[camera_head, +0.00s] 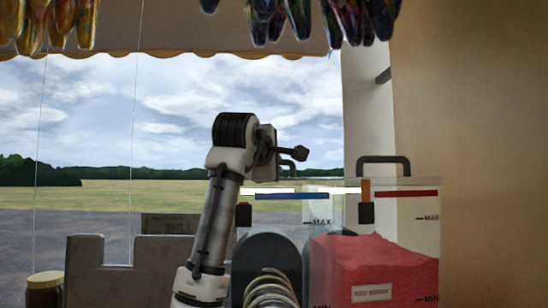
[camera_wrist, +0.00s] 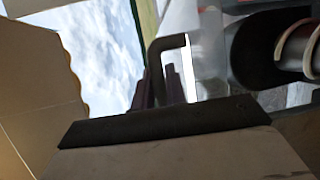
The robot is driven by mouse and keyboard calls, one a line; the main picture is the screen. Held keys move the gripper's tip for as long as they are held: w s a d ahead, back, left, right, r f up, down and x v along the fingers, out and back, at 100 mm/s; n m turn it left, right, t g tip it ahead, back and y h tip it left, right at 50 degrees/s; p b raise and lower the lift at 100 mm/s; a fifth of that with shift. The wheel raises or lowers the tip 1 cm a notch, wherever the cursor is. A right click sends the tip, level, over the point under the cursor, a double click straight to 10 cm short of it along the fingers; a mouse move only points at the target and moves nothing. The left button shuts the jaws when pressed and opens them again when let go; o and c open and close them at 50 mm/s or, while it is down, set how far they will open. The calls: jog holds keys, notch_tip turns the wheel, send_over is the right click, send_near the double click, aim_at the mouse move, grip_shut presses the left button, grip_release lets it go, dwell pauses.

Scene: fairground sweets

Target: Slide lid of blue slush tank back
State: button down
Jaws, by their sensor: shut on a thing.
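The blue slush tank (camera_head: 290,196) stands left of the red one in the head view, marked by a blue band near its top. Its lower part is largely hidden behind dark round machine parts, and I see no blue slush. My gripper (camera_wrist: 162,90) is shut on the dark bent lid handle (camera_wrist: 167,43) in the wrist view. In the head view my gripper (camera_head: 268,152) is above the blue-banded tank, with its fingertips hard to make out. The lid itself is thin, and how far it covers the tank cannot be told.
A clear tank of red slush (camera_head: 372,262) with a dark lid handle (camera_head: 384,160) stands close on the right, by the wall. A coiled tube (camera_head: 270,285) is in front. A jar (camera_head: 45,290) stands at far left. Colourful wrapped sweets (camera_head: 285,15) hang overhead.

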jog(key=shift+w, duration=0.15)
jog(key=c, duration=1.7)
grip_release()
jog(key=b+v, duration=0.5)
jog(key=v, duration=0.9)
